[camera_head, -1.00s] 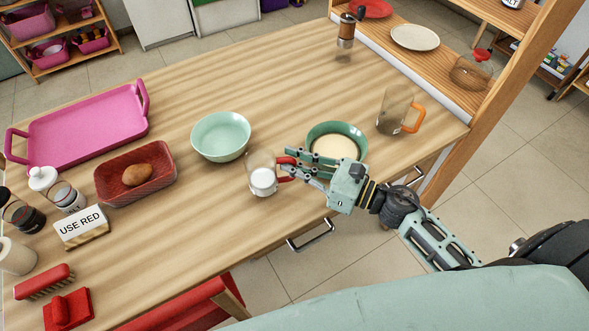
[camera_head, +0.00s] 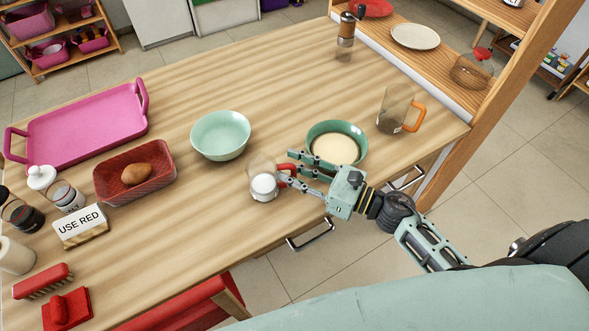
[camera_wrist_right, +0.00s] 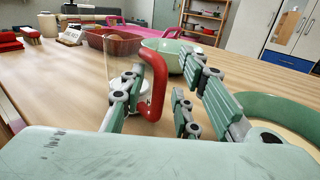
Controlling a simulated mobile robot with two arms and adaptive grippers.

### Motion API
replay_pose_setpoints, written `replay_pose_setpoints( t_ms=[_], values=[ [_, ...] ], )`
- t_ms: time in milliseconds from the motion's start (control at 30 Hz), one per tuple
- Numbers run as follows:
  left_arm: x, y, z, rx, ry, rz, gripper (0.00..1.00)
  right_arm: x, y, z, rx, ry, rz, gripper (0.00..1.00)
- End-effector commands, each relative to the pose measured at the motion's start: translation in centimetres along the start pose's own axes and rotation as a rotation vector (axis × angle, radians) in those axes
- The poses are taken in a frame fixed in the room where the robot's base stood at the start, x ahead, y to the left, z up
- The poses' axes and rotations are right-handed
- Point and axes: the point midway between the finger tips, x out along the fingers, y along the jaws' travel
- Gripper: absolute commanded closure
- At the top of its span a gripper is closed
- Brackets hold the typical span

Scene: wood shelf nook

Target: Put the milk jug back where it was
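The milk jug (camera_head: 264,186) is clear with a red handle and white milk in its bottom. It stands upright on the wooden table (camera_head: 200,235). My right gripper (camera_head: 285,169) is open at the jug's handle side. In the right wrist view, the red handle (camera_wrist_right: 156,84) sits between the spread fingers (camera_wrist_right: 165,85), closer to the left finger; whether it touches that finger I cannot tell. The jug's glass body (camera_wrist_right: 116,60) is partly hidden behind that finger. My left gripper is not in view.
A green bowl with cream-coloured contents (camera_head: 336,146) is close behind my right gripper. An empty mint bowl (camera_head: 221,136) stands behind the jug. A jug with an orange handle (camera_head: 392,108) is at the right. A red basket (camera_head: 158,180) is at the left.

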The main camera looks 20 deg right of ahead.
Motion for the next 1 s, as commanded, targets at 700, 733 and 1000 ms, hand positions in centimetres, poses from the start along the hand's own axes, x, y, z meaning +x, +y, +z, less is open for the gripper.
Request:
replay_pose_setpoints(
  t_ms=[700,733,1000],
  values=[
    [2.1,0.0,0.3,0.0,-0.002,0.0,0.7,-9.6,0.1,-0.1,0.001,0.003,-0.001,0.71],
    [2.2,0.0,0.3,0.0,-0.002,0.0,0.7,-10.0,0.0,0.0,0.002,0.002,-0.001,0.71],
    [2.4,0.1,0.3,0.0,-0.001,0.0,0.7,-12.0,0.0,0.2,0.001,0.0,0.0,0.71]
  ],
)
